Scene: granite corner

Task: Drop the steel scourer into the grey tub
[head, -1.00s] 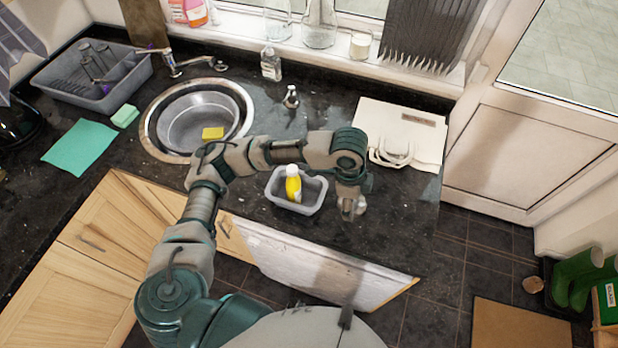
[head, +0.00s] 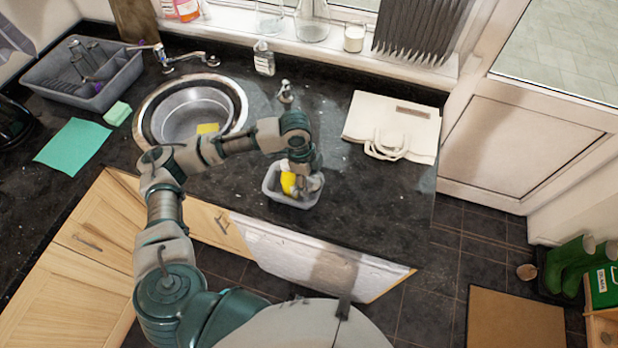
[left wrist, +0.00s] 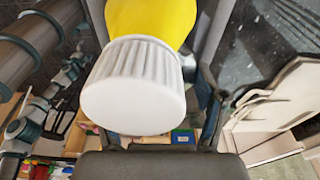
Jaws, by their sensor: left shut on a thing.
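The grey tub (head: 283,201) stands on the dark worktop near its front edge, with a yellow bottle inside. My left gripper (head: 309,182) is over the right part of the tub, shut on the steel scourer (head: 315,183), a small grey lump mostly hidden by the fingers. From this angle I cannot tell how far below the rim it hangs. In the left wrist view the bottle's white ribbed cap (left wrist: 135,88) and yellow body (left wrist: 152,16) fill the middle, very close to the camera, and the scourer cannot be made out. My right gripper is not in view.
The round steel sink (head: 150,125) with a yellow sponge (head: 207,128) lies left of the tub. A cream bag (head: 395,125) lies to the right. A soap dispenser (head: 285,93) stands behind. The worktop between tub and bag is clear.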

